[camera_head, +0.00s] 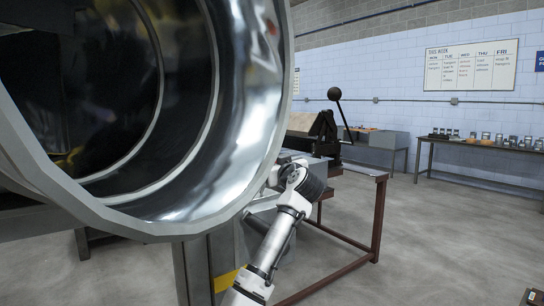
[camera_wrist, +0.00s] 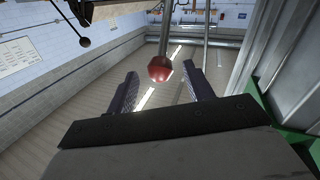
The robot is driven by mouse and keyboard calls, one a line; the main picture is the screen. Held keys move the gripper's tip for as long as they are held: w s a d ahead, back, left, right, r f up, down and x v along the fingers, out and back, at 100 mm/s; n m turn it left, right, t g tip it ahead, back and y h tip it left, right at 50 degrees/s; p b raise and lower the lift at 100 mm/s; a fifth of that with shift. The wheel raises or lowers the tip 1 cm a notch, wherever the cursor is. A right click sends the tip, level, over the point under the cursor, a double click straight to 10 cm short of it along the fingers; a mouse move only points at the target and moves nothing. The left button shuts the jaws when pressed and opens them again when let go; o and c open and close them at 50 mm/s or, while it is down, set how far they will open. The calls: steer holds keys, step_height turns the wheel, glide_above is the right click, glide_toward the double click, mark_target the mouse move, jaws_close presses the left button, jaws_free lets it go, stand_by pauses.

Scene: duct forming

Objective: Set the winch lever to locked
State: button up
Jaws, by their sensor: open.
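A lever with a round red knob (camera_wrist: 160,68) shows in the wrist view, its thin grey rod (camera_wrist: 164,35) running up from the knob in the picture. I take it for the winch lever; no lock marking is readable. My gripper (camera_wrist: 161,74) is open and empty, its two dark fingers on either side of the knob in the picture. The knob appears between or just beyond the fingertips; I cannot tell whether it touches them. In the head view my arm reaches behind the large metal duct, which hides the gripper and the red knob.
The shiny round duct (camera_head: 262,100) fills the left of the head view. A black-ball lever (camera_head: 334,94) stands on a machine beside a brown-framed table (camera_head: 377,215). A bench with jars (camera_head: 480,146) is along the wall. Ribbed grey metal (camera_wrist: 285,60) lies close right of the gripper.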

steer(key=shift+p+x, duration=0.95)
steer(key=shift+x, duration=1.85)
jaws_close()
